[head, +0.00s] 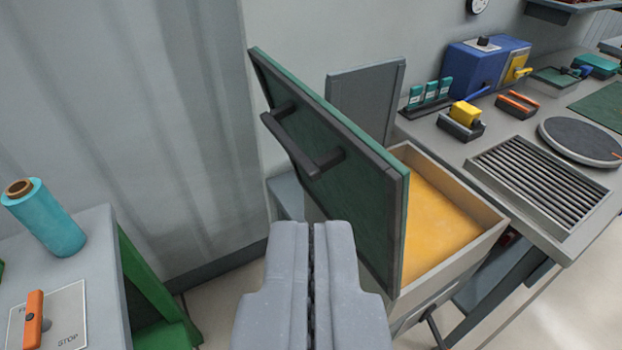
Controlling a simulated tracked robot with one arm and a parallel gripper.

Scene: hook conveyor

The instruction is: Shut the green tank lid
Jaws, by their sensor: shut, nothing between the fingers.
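The green tank lid (335,165) stands open and tilted up at the left side of the tank. A dark bar handle (300,150) is on the lid's face toward the left. The tank (483,245) is a pale box, open at the top, with yellow-orange contents (435,225) showing inside. My gripper (312,230) is shut and empty at the bottom middle of the view. It appears in front of the lid's lower edge, and I cannot tell whether it touches it. The lid hides the tank's left part.
A grey workbench at right holds a slatted rack (540,185), a round dark plate (580,140), a blue machine (480,65) and small items. At left, a grey table (85,235) carries a teal roll (48,220) and an orange lever (34,318). A grey panel (365,100) stands behind the lid.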

